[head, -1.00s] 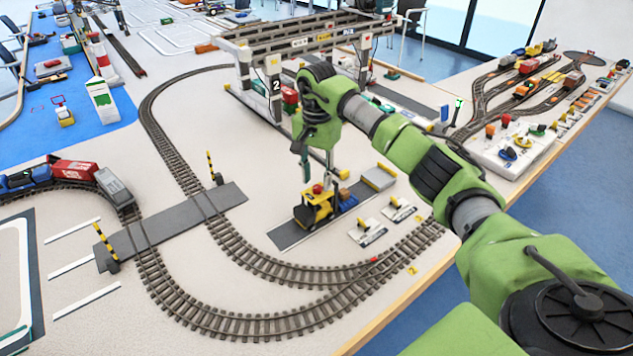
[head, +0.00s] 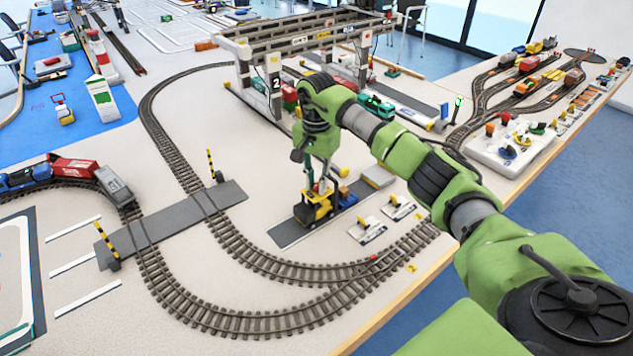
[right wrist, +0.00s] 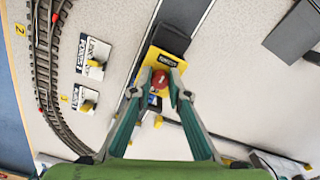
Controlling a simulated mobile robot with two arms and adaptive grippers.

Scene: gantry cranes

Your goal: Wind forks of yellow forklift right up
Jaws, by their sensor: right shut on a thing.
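The yellow forklift (head: 313,209) stands on a dark grey strip (head: 287,233) in the middle of the table. In the right wrist view its yellow body (right wrist: 168,42) lies below my fingers. A red knob (right wrist: 160,79) on the forklift sits between my fingertips. My right gripper (head: 319,188) points down at the forklift's top and is shut on the red knob. In the right wrist view the two green fingers (right wrist: 161,76) close in on the knob from both sides. The forks are hard to make out. My left gripper is not in view.
Two white plates with small yellow levers (head: 368,229) lie right of the forklift. Curved track (head: 258,325) runs in front. A grey gantry crane (head: 262,62) stands behind. A level crossing with striped barriers (head: 165,224) is at the left. The table edge is at the right.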

